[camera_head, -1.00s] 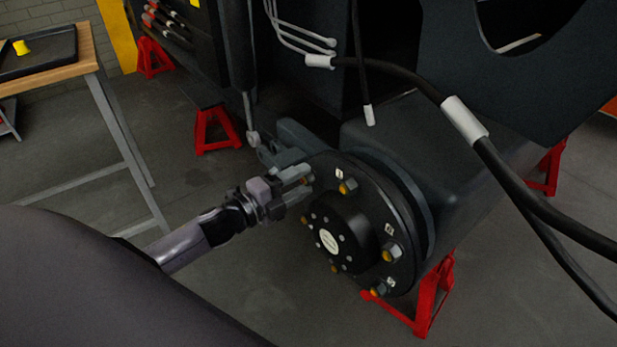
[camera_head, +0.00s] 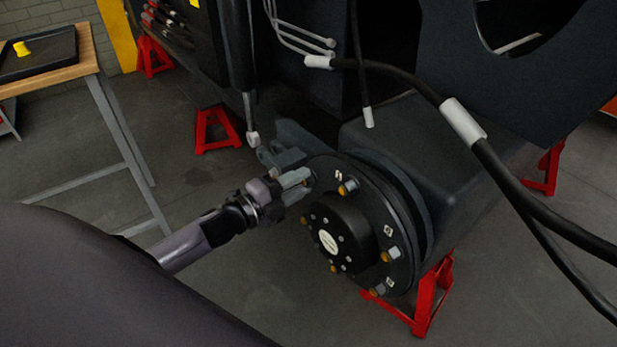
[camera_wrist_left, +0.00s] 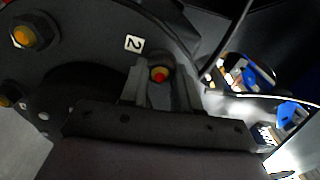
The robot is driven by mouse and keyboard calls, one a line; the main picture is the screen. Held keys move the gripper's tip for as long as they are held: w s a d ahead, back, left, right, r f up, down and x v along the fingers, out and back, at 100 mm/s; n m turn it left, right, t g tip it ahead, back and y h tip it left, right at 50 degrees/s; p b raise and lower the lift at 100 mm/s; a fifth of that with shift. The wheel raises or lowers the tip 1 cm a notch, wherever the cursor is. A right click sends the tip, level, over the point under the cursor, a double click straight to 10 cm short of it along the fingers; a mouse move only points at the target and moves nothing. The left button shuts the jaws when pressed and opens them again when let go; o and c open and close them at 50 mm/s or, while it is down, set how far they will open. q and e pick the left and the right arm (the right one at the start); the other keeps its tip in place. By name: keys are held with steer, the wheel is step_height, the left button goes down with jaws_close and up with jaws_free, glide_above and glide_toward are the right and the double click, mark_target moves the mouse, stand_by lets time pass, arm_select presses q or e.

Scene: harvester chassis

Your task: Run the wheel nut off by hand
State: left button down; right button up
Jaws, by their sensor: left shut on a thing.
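The wheel hub (camera_head: 340,236) is a dark round flange with a raised centre cap and several grey nuts on orange-tipped studs around its rim. My left gripper (camera_head: 303,179) is at the flange's upper left edge in the head view. Its fingers are shut on a wheel nut (camera_wrist_left: 159,74); the left wrist view shows the nut and its red-orange stud tip between the two fingers, beside a white label "2" (camera_wrist_left: 134,44). In the head view the gripper hides this nut. Another nut (camera_wrist_left: 33,33) sits at upper left in the wrist view. My right gripper is not in view.
A black hose (camera_head: 515,190) with white sleeves crosses at right. A hydraulic cylinder (camera_head: 240,60) hangs above the gripper. Red stands (camera_head: 432,295) are below and behind the chassis. A wooden-topped table (camera_head: 85,62) with a black tray (camera_head: 40,58) stands at left. The floor between is clear.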

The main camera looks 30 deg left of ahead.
arm_select(q)
steer(key=n+p, duration=0.2)
steer(key=n, duration=0.6)
steer(key=n+p, duration=0.2)
steer(key=n, duration=0.6)
steer(key=n+p, duration=0.3)
steer(key=n, duration=0.5)
steer(key=shift+s+a+f+n, duration=0.1)
steer(key=shift+s+a+n, duration=0.1)
steer(key=shift+s+n, duration=0.15)
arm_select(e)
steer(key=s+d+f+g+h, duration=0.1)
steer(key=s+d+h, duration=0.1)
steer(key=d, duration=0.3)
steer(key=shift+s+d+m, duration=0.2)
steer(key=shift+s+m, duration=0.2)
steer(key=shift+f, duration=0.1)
arm_select(q)
steer(key=c, duration=0.7)
jaws_free()
steer(key=shift+c, duration=0.2)
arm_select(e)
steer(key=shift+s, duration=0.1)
arm_select(q)
steer(key=shift+w, duration=0.1)
steer(key=shift+c, duration=1)
